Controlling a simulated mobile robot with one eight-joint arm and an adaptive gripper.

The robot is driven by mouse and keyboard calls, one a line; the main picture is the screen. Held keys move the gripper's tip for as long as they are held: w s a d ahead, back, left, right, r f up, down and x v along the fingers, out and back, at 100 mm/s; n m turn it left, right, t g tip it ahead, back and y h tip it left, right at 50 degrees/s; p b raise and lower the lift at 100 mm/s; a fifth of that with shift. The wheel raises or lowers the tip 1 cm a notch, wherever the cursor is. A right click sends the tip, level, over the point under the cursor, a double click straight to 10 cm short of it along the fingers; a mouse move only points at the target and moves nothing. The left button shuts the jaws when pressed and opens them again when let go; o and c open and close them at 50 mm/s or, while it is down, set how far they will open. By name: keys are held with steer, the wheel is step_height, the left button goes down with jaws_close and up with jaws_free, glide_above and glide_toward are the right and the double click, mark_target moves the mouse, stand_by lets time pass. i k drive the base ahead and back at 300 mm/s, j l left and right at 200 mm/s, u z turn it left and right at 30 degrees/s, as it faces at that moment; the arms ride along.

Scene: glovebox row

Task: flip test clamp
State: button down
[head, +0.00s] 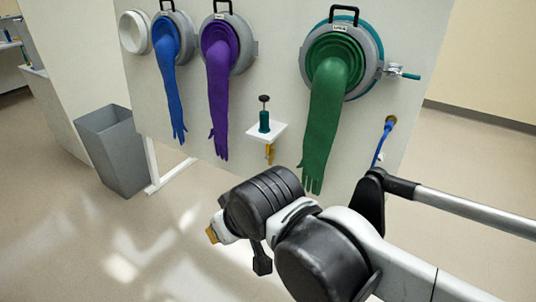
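A metal clamp (394,69) with a teal handle (411,76) is mounted on the right edge of the green-gloved port (375,50). The handle sticks out to the right, roughly level. Whether the clamp is latched is too small to tell. My arm enters from the lower right and ends at a pale wrist part with a tan tip (212,235), low and to the left of the clamp and well apart from it. My gripper's fingers cannot be made out clearly, and I see nothing held.
Blue (169,85) and purple (219,90) gloves hang left of the green glove (322,125). A small white shelf (278,131) holding a teal plunger-like tool (264,118) juts out between. A blue hose (381,145) hangs right. A grey bin (112,150) stands left.

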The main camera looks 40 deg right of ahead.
mark_target(406, 75)
steer(key=z, duration=2.1)
